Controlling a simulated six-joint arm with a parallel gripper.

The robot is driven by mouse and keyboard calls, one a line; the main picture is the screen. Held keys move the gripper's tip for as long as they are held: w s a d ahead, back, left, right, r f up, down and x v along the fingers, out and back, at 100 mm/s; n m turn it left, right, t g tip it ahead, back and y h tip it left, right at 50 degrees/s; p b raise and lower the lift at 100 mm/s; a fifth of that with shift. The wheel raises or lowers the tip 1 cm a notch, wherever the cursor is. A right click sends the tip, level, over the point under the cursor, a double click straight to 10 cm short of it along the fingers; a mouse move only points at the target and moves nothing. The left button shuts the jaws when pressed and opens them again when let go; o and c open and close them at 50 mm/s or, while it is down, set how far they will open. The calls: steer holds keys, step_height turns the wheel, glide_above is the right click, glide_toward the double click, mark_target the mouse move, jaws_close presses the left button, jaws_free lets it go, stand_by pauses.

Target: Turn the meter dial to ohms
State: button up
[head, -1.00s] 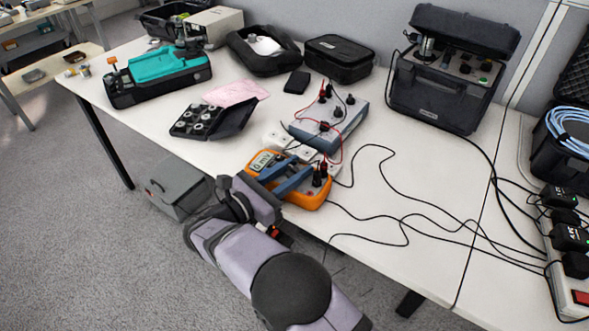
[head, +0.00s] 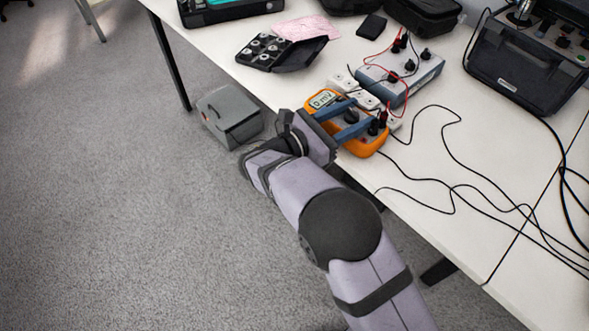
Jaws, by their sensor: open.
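The orange multimeter (head: 366,147) lies near the front edge of the table in the head view. Its small display (head: 322,99) reads something like "0 mV". My gripper (head: 358,116) reaches over the meter from the lower left, with its two blue fingers spread apart. The dark dial (head: 351,116) shows partly between the fingertips. I cannot tell whether the fingers touch it, and its pointer setting is too small to read. Dark plugs (head: 378,124) stand in the meter's right end.
A grey-blue box (head: 411,76) with knobs and red and black leads stands just behind the meter. A white power strip (head: 366,97) lies between them. Black cables (head: 450,185) run over the table to the right. An open black case (head: 281,52) lies behind left.

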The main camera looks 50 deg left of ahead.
steer(key=shift+r+y, duration=0.1)
steer(key=shift+y, duration=0.2)
steer(key=shift+n+y, duration=1.2)
steer(key=shift+y, duration=0.4)
steer(key=s, duration=1.2)
step_height(320, 180, down, 9)
steer(key=s+d+m+g+h, duration=0.25)
steer(key=m+g, duration=0.25)
steer(key=m, duration=1.2)
steer(key=s+a+m+g+p, duration=0.1)
steer(key=s+a+m+g, duration=0.2)
steer(key=m, duration=0.8)
steer(key=shift+s+a+f+m+g+p, duration=0.3)
steer(key=shift+s+f+g+p, duration=0.15)
steer(key=shift+s+g, duration=1.05)
steer(key=shift+w+y, duration=0.1)
steer(key=shift+y, duration=0.15)
